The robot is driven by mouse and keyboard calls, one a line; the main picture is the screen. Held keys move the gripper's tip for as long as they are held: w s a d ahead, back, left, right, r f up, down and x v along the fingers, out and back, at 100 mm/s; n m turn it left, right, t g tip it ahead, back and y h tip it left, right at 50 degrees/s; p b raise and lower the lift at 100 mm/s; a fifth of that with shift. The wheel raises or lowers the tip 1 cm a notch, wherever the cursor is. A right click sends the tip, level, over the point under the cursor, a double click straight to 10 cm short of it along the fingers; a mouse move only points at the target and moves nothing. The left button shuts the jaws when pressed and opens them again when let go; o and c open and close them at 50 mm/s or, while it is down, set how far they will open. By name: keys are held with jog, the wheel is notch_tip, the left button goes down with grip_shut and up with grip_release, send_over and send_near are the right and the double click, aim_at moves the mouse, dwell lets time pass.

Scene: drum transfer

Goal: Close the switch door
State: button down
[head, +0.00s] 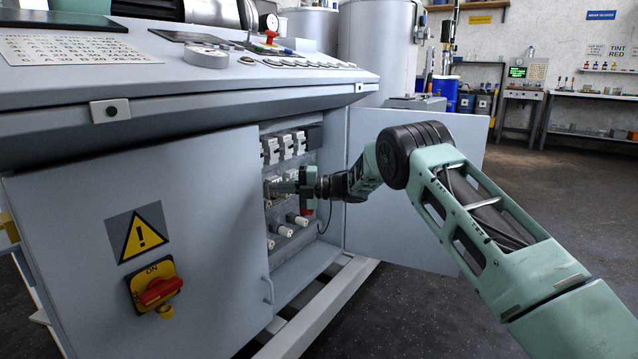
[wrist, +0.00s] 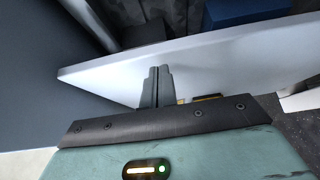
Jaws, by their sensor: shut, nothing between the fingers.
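The grey left door (head: 205,205) carries a yellow warning sign (head: 140,232) and a red rotary switch (head: 161,290) on a yellow plate marked ON. I cannot tell whether it is flush or slightly ajar. The right door (head: 440,245) stands swung outward, partly hidden behind my arm. My gripper (head: 276,188) is shut and empty at the cabinet opening, just right of the left door's edge. In the wrist view its closed fingers (wrist: 157,86) overlap a pale panel (wrist: 235,62). I cannot tell which door this is, or whether they touch.
Inside the open bay are breakers (head: 285,147) and white cylindrical parts (head: 283,231). The sloped control console (head: 180,80) overhangs the doors. A pale base rail (head: 330,305) runs along the floor. Dark floor (head: 560,200) is clear to the right.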

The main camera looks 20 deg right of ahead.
jog(key=w+d+p, duration=0.2)
jog(key=d, duration=0.9)
jog(key=d+r+m+t+h, duration=0.4)
jog(key=r+m+t+h, duration=0.55)
jog(key=m, duration=0.85)
jog(key=s+a+f+m+g+h, duration=0.25)
jog(key=s+f+m+g, duration=0.2)
jog(key=s, duration=1.05)
jog(key=s+a+f+m+g+h, duration=0.25)
jog(key=s+f+m+g, duration=0.2)
jog(key=s, duration=1.15)
jog(key=s+a+f+m+g+h, duration=0.2)
jog(key=s+a+f+m+g, duration=0.3)
jog(key=s, duration=1)
jog(key=s+a+r+n+g+y, duration=0.1)
jog(key=s+a+r+n+g, duration=0.2)
jog(key=s+a+n, duration=0.8)
jog(key=a+r+m+p, duration=0.1)
jog(key=a+r+p, duration=0.1)
jog(key=r+p, duration=1.3)
jog(key=s+a+r+m+p, duration=0.1)
jog(key=a+r+p, duration=0.1)
jog(key=r+p, duration=1.4)
jog(key=shift+s+a+r, duration=0.3)
jog(key=shift+a+r, duration=0.05)
jog(key=shift+r, duration=0.15)
